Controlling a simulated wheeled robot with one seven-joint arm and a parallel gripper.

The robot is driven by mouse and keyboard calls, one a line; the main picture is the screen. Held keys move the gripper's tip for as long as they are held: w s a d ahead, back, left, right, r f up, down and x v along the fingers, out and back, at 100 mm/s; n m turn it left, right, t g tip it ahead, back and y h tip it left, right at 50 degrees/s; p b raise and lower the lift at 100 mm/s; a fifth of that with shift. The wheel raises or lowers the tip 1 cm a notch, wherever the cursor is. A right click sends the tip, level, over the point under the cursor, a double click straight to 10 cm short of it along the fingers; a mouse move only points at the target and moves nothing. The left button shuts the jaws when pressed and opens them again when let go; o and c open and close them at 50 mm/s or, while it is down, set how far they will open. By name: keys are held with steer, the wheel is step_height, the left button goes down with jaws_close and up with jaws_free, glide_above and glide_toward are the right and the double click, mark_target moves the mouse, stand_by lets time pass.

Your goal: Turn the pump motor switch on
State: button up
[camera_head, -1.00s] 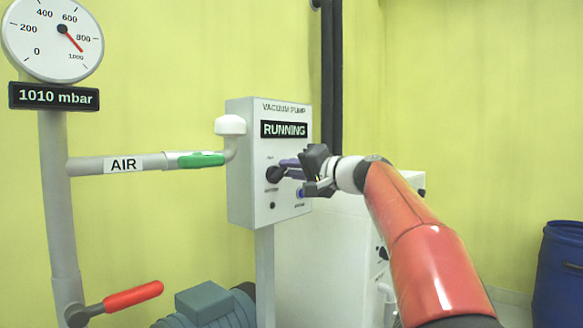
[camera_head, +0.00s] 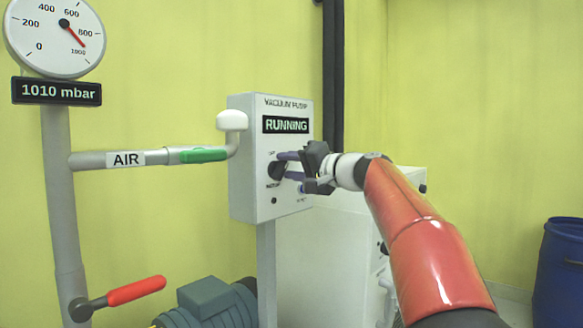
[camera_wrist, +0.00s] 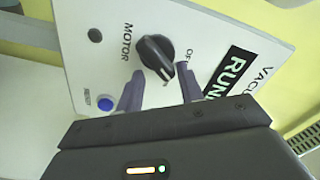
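The black motor switch knob (camera_head: 277,171) is on the front of the grey vacuum pump box (camera_head: 245,160). It also shows in the wrist view (camera_wrist: 157,55), between the MOTOR and OFF labels, with a white mark on its lower end there. The display (camera_head: 286,125) reads RUNNING. My gripper (camera_head: 288,166) is at the panel, right of the knob. In the wrist view its two purple fingers (camera_wrist: 160,76) are apart, one on each side of the knob's lower end. There are visible gaps beside the knob, so it is not gripped.
A blue reset button (camera_wrist: 105,103) is close to one finger. A green-handled AIR valve (camera_head: 203,156) is left of the box. The gauge readout (camera_head: 57,91) shows 1010 mbar. A red lever (camera_head: 136,290) and a motor (camera_head: 208,302) are below; a blue barrel (camera_head: 560,272) is at right.

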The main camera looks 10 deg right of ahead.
steer(key=shift+d, duration=0.1)
steer(key=b+v, duration=0.1)
steer(key=v, duration=0.6)
steer(key=shift+s+b, duration=0.3)
steer(key=shift+b, duration=0.1)
steer(key=shift+d, duration=0.15)
steer(key=w+a+n, duration=0.1)
steer(key=a, duration=0.1)
steer(key=w+a+n, duration=0.1)
steer(key=n, duration=0.1)
steer(key=w+a+f+n, duration=0.1)
steer(key=w+a, duration=0.1)
steer(key=shift+a+f+n, duration=0.1)
steer(key=shift+a+n, duration=0.25)
steer(key=shift+n, duration=0.05)
jaws_close()
